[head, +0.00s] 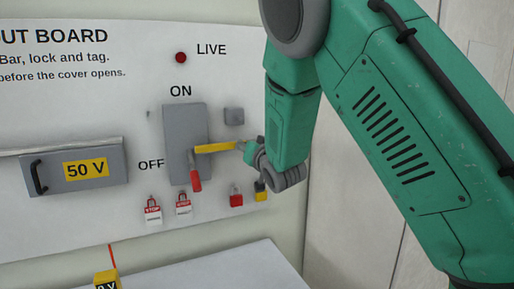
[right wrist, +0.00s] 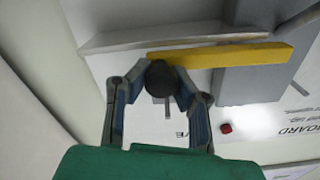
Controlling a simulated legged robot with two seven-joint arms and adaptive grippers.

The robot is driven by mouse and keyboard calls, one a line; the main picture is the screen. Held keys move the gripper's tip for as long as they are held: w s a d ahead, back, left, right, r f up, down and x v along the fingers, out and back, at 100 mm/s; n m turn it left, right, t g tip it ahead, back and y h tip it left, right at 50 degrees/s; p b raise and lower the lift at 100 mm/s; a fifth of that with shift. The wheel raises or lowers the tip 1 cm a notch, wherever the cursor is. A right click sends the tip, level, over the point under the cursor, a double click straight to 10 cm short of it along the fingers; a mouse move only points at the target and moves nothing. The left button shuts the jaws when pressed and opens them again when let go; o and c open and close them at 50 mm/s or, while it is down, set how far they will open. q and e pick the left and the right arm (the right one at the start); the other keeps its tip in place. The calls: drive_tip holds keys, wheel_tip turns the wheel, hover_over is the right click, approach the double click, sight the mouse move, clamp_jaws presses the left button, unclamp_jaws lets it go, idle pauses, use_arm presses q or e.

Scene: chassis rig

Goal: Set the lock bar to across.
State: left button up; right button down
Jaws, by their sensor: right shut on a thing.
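The yellow lock bar (head: 216,147) lies nearly level in the head view, reaching from my right gripper (head: 248,150) leftward over the grey switch box (head: 180,122). The red switch handle (head: 195,180) hangs down from the box just below the bar's left end, on the OFF side. In the right wrist view the fingers of my right gripper (right wrist: 160,88) are closed about a dark round knob (right wrist: 160,77) at one end of the yellow bar (right wrist: 225,55). Whether the bar touches the handle is hard to tell. My left gripper is not in view.
A red LIVE lamp (head: 181,57) sits above the box. A grey 50 V cover (head: 107,180) is at left. A pale surface (head: 220,272) stands in front.

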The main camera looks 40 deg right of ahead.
sight(230, 145)
drive_tip(key=a, duration=0.1)
drive_tip(key=w+a, duration=0.1)
drive_tip(key=a, duration=0.1)
drive_tip(key=shift+f, duration=0.2)
drive_tip(key=shift+w+a, duration=0.1)
drive_tip(key=shift+a, duration=0.3)
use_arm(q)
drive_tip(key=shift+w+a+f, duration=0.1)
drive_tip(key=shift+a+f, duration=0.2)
use_arm(e)
drive_tip(key=shift+d, duration=0.1)
drive_tip(key=c, duration=1.3)
unclamp_jaws()
drive_tip(key=shift+d+f, duration=0.15)
drive_tip(key=shift+w, duration=0.15)
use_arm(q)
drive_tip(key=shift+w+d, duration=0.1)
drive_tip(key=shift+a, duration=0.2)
use_arm(e)
drive_tip(key=shift+a+r, duration=0.2)
drive_tip(key=shift+a, duration=0.05)
